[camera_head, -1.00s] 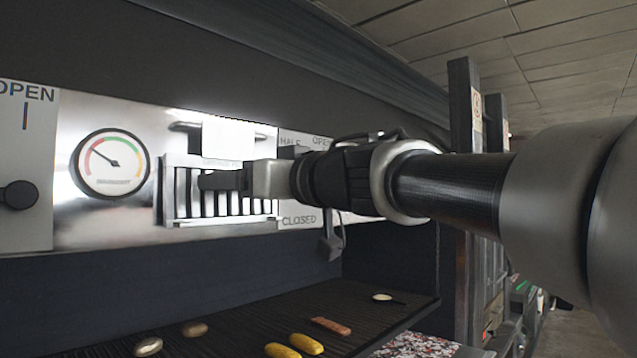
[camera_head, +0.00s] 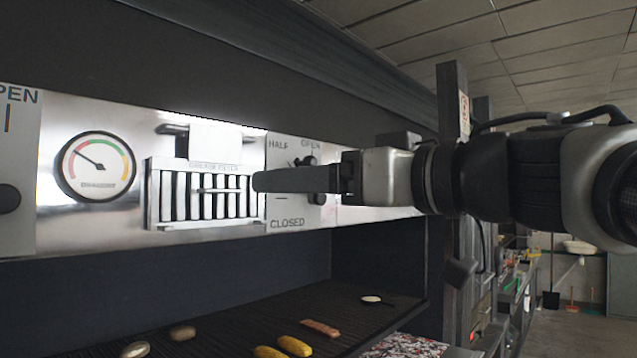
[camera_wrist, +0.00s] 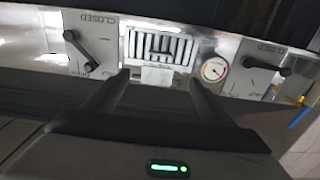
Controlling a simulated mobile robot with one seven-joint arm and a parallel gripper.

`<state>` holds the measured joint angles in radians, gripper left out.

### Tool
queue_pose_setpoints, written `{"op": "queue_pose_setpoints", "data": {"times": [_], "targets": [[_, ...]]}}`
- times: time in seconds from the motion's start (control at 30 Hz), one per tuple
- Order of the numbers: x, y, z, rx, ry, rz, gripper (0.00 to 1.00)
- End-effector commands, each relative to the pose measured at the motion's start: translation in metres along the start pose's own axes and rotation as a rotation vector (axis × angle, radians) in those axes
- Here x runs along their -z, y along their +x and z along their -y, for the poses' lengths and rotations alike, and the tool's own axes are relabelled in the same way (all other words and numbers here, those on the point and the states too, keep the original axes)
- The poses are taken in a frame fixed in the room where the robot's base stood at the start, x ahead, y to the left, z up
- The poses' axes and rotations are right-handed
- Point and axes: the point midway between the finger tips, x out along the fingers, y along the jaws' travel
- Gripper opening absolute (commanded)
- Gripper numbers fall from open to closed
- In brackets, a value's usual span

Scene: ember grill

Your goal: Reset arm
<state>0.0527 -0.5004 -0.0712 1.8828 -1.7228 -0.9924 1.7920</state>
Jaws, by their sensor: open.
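My gripper (camera_head: 262,181) is in front of the grill's steel front panel, pointing left, with its fingers near the right edge of the grease filter (camera_head: 205,195). In the head view one finger hides most of the other. In the wrist view my gripper (camera_wrist: 158,75) shows two dark fingers spread apart with nothing between them. The slatted filter also shows beyond the fingertips in the wrist view (camera_wrist: 160,46). I cannot tell the exact gap to the panel.
A round gauge (camera_head: 97,166) is left of the filter. A lever knob (camera_head: 308,165) sits on a HALF/OPEN/CLOSED plate behind my fingers. The grill grate (camera_head: 230,325) below holds corn (camera_head: 294,346), a sausage-like strip (camera_head: 320,328) and other food. An open aisle (camera_head: 585,330) lies at right.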

Motion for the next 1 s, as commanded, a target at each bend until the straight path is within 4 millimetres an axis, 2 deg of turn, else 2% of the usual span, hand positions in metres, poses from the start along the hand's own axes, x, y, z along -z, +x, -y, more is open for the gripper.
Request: {"op": "queue_pose_setpoints", "data": {"times": [0.23, 0.33, 0.37, 0.47, 0.53, 0.57, 0.6, 0.63, 0.67, 0.7, 0.77, 0.8, 0.87, 0.9, 1.0], "targets": [[0.002, -0.006, -0.002, -0.009, -0.003, -0.010, 0.76], [0.012, -0.007, -0.015, -0.075, -0.023, -0.076, 0.76], [0.017, -0.009, -0.023, -0.114, -0.032, -0.107, 0.76], [0.027, -0.023, -0.064, -0.320, -0.055, -0.209, 0.76], [0.016, -0.043, -0.102, -0.517, -0.046, -0.229, 0.76], [0.005, -0.054, -0.118, -0.604, -0.036, -0.215, 0.76], [-0.015, -0.069, -0.137, -0.714, -0.013, -0.176, 0.76], [-0.033, -0.080, -0.147, -0.786, 0.004, -0.136, 0.76], [-0.052, -0.090, -0.155, -0.847, 0.025, -0.088, 0.76], [-0.079, -0.102, -0.163, -0.915, 0.056, -0.015, 0.76], [-0.122, -0.120, -0.167, -0.991, 0.105, 0.108, 0.76], [-0.151, -0.130, -0.165, -1.025, 0.139, 0.198, 0.76], [-0.195, -0.144, -0.155, -1.050, 0.193, 0.336, 0.76], [-0.222, -0.152, -0.146, -1.052, 0.228, 0.430, 0.76], [-0.283, -0.168, -0.112, -1.010, 0.313, 0.648, 0.76]]}}
